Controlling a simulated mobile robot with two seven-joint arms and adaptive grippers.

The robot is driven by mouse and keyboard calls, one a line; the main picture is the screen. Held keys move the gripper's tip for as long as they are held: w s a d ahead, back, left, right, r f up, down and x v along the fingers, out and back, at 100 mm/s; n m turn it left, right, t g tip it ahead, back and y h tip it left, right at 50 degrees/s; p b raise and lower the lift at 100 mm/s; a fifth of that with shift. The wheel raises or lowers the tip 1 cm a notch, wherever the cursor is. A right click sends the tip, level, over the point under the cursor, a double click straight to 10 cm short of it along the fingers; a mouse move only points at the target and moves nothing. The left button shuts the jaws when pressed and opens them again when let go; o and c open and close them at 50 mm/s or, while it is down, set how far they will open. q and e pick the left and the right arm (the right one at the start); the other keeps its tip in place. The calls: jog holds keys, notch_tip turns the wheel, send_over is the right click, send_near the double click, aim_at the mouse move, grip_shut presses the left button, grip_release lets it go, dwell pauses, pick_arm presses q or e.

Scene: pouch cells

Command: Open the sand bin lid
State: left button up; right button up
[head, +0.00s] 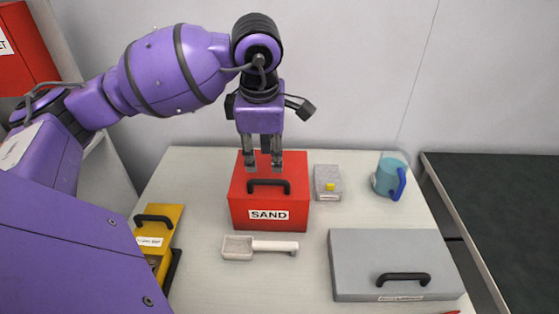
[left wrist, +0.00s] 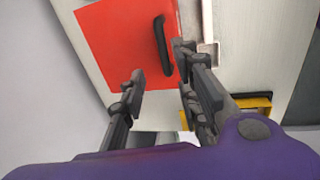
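The red sand bin (head: 239,212) stands on the pale table with a white SAND label on its front. Its lid is shut and has a black bar handle (head: 268,184). My left gripper (head: 263,167) points down over the lid, just behind the handle in the head view. In the left wrist view the red lid (left wrist: 115,50) and handle (left wrist: 161,48) lie ahead of the open fingertips (left wrist: 160,62). Contact cannot be told. My right gripper is not in view.
A pale scoop (head: 262,246) lies in front of the bin. A yellow box (head: 170,218) is at left, a small grey box (head: 321,175) and teal mug (head: 392,168) at right. A large grey case (head: 360,262) lies front right, near a dark surface (head: 505,220).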

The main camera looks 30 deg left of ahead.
aim_at(264, 181)
pick_arm(q)
jog(key=f, duration=0.6)
jog(key=shift+w+a+f, duration=0.2)
jog(key=shift+a+f, duration=0.15)
jog(key=shift+f, duration=0.25)
jog(key=c, duration=0.7)
grip_shut()
jog(key=shift+w+a, duration=0.1)
jog(key=shift+a, duration=0.05)
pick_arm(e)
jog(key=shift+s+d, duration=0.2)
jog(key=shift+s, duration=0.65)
